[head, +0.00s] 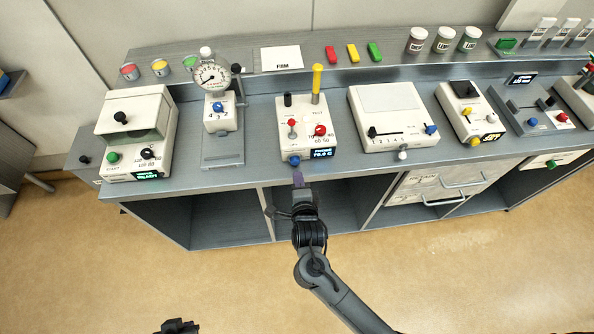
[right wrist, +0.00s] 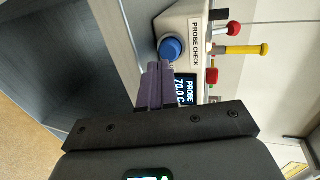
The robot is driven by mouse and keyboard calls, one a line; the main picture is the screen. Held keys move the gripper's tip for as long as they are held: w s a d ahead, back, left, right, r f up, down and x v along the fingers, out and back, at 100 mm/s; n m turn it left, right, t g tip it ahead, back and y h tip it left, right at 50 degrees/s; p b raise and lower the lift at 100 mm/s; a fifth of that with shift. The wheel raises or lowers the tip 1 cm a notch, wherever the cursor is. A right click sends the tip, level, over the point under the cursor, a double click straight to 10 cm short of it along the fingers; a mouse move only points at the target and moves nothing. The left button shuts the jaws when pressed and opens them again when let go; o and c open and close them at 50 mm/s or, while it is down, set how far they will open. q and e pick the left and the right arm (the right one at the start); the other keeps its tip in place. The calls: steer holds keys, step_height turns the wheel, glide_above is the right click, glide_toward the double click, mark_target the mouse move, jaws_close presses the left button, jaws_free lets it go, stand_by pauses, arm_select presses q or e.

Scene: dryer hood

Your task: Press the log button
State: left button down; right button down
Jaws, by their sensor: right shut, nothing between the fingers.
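The probe check unit (head: 302,115) is a white box on the bench with a small lit display (head: 322,153) reading about 70.0. A round blue button (head: 294,160) sits on its front lower left. It shows large in the right wrist view (right wrist: 172,48); no "log" label is readable there. My right gripper (head: 298,178) is shut and empty, its purple fingers (right wrist: 160,68) just in front of and below the blue button. I cannot tell whether they touch it. Part of my left gripper (head: 180,326) shows at the bottom edge; its fingers are unclear.
A yellow-handled probe (head: 317,82) stands upright on the unit, beside a red knob (head: 320,130). A dial gauge stand (head: 222,130) is to the left and a slider box (head: 392,117) to the right. Open shelves lie under the bench; the floor in front is clear.

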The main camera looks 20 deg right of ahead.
mark_target(296, 163)
steer(key=shift+w+d, duration=0.2)
steer(key=shift+w, duration=0.55)
steer(key=shift+w+d, duration=0.2)
steer(key=shift+w, duration=0.5)
steer(key=shift+w+d+b, duration=0.2)
steer(key=shift+w+b, duration=0.2)
steer(key=shift+w, duration=0.45)
steer(key=shift+s, duration=0.1)
steer(key=shift+s+r, duration=0.1)
steer(key=shift+s, duration=0.05)
steer(key=v, duration=1)
steer(key=shift+s+p, duration=0.15)
steer(key=shift+p, duration=0.25)
steer(key=shift+r, duration=0.15)
